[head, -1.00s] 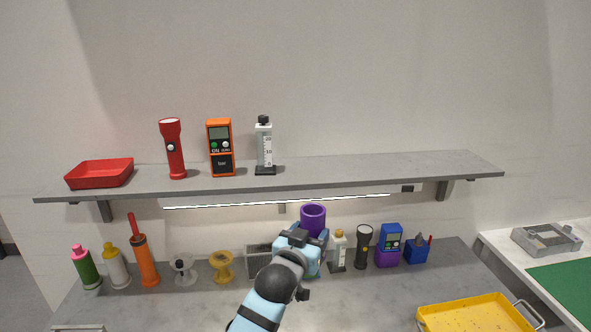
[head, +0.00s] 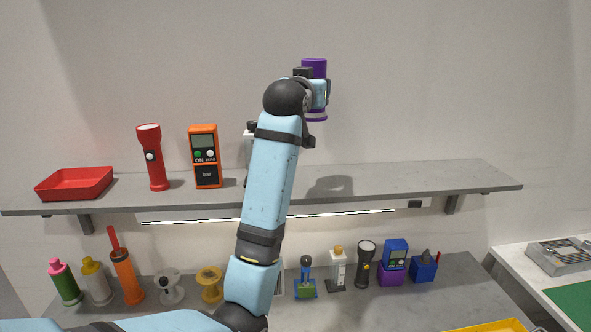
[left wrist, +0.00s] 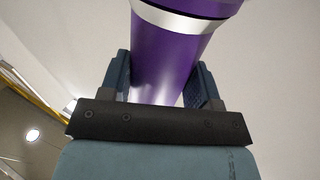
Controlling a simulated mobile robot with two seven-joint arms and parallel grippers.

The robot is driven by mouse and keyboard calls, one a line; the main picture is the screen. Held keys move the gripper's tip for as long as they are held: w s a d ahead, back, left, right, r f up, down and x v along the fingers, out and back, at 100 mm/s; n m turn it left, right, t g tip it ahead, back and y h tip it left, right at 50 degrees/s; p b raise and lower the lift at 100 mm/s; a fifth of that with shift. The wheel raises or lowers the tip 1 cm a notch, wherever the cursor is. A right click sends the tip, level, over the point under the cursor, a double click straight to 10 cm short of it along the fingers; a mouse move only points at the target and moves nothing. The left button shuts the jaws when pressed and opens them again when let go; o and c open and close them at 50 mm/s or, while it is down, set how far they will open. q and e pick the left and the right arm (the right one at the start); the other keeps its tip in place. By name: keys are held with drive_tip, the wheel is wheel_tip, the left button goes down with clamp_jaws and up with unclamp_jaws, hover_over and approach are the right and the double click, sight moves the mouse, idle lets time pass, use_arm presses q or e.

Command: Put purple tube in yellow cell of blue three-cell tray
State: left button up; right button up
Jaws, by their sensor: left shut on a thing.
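My left gripper (head: 318,93) is shut on the purple tube (head: 314,68) and holds it upright in the air, above the grey shelf and in front of the wall. In the left wrist view the tube (left wrist: 168,55) stands between the two fingers of the gripper (left wrist: 163,68), with a silver band near its upper end. A paler band shows at the tube's lower end in the head view. I do not see a blue three-cell tray or a yellow cell in these views. My right gripper is not in view.
The grey shelf (head: 400,180) carries a red tray (head: 75,184), a red flashlight (head: 153,160), an orange meter (head: 205,155) and a thing mostly behind my arm. Several bottles and tools line the bench below. A yellow tray (head: 490,327) shows at the bottom right. The shelf's right half is clear.

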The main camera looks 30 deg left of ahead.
use_arm(q)
drive_tip(key=shift+f+p, duration=0.85)
drive_tip(key=shift+f, duration=7.95)
drive_tip(key=o, duration=0.6)
drive_tip(key=shift+f, duration=0.15)
drive_tip(key=o, duration=0.4)
